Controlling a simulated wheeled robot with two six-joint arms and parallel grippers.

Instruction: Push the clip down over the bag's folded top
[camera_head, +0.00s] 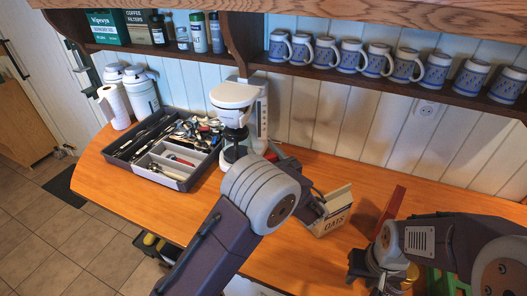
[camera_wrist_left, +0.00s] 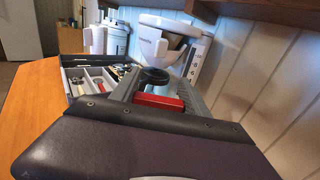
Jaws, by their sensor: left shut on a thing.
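The cream bag marked OATS (camera_head: 333,218) stands on the counter in the middle of the head view. Its left side is partly covered by dark parts of my left arm. The red clip (camera_wrist_left: 160,101) is between the fingers of my left gripper (camera_wrist_left: 155,92) in the left wrist view. My left gripper is shut on it. In the head view a bit of the red clip (camera_head: 270,157) shows behind my left arm's grey joint, up and left of the bag, apart from it. My right gripper (camera_head: 372,272) is low at the right; its finger opening is unclear.
A utensil tray (camera_head: 178,183) and a white coffee machine (camera_head: 236,95) stand at the back left. A reddish-brown upright piece (camera_head: 391,208) is right of the bag. A shelf of mugs (camera_head: 352,58) hangs above. The counter's left front (camera_head: 150,205) is clear.

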